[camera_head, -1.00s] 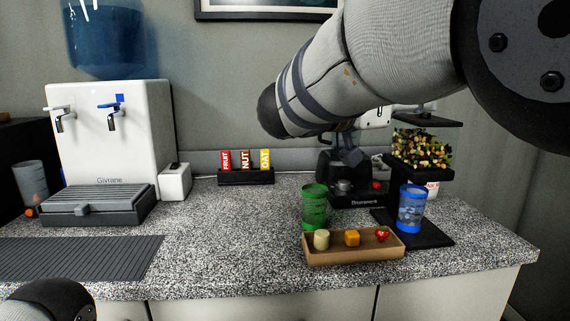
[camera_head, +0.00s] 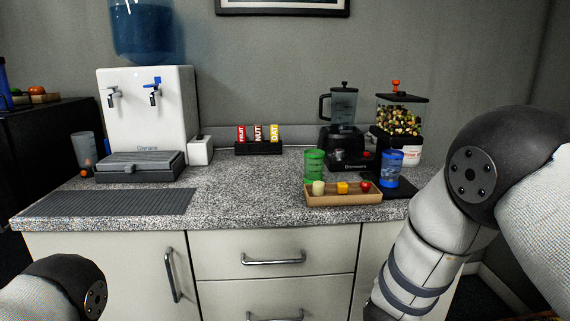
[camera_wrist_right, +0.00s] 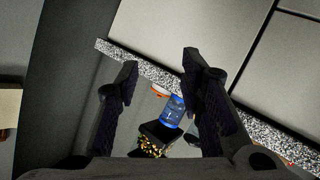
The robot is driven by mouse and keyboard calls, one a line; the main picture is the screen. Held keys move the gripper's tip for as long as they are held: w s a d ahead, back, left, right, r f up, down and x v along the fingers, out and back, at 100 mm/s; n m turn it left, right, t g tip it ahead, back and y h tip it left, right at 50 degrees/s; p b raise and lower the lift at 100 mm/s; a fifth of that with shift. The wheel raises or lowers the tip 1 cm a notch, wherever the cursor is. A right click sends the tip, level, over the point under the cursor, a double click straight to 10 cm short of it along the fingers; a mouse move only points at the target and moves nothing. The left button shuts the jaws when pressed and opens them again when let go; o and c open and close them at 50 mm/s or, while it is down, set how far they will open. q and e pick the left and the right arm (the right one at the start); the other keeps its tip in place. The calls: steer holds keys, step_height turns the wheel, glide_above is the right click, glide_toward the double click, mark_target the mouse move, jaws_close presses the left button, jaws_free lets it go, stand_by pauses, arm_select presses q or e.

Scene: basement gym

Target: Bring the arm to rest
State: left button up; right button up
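My right arm (camera_head: 430,240) is folded down at the right of the head view, in front of the counter's right end. Its gripper is outside that view. In the right wrist view my right gripper (camera_wrist_right: 160,60) has its two dark fingers spread apart with nothing held between them. Beyond the fingers, the blue cup (camera_wrist_right: 172,112) and the nut dispenser (camera_wrist_right: 152,140) show at a distance on the counter. A rounded part of my left arm (camera_head: 70,285) shows at the lower left of the head view; its gripper is out of frame.
The speckled counter (camera_head: 240,190) carries a water dispenser (camera_head: 148,115), bar rack (camera_head: 258,148), green cup (camera_head: 314,163), blue cup (camera_head: 391,168), wooden tray (camera_head: 345,199) with small food pieces, blender (camera_head: 343,125) and nut dispenser (camera_head: 400,125). Drawers (camera_head: 275,275) lie below. Its middle is clear.

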steer(key=s+f+n+g+y, duration=0.2)
steer(key=s+f+g+y, duration=0.35)
steer(key=s+f, duration=1.35)
steer(key=s+a+f+g+y, duration=0.1)
steer(key=s+g, duration=0.3)
steer(key=s, duration=1)
steer(key=s+a+f+g+y, duration=0.2)
steer(key=s+a+g, duration=0.1)
steer(key=s, duration=1.2)
steer(key=shift+s+g, duration=0.25)
steer(key=shift+g, duration=0.6)
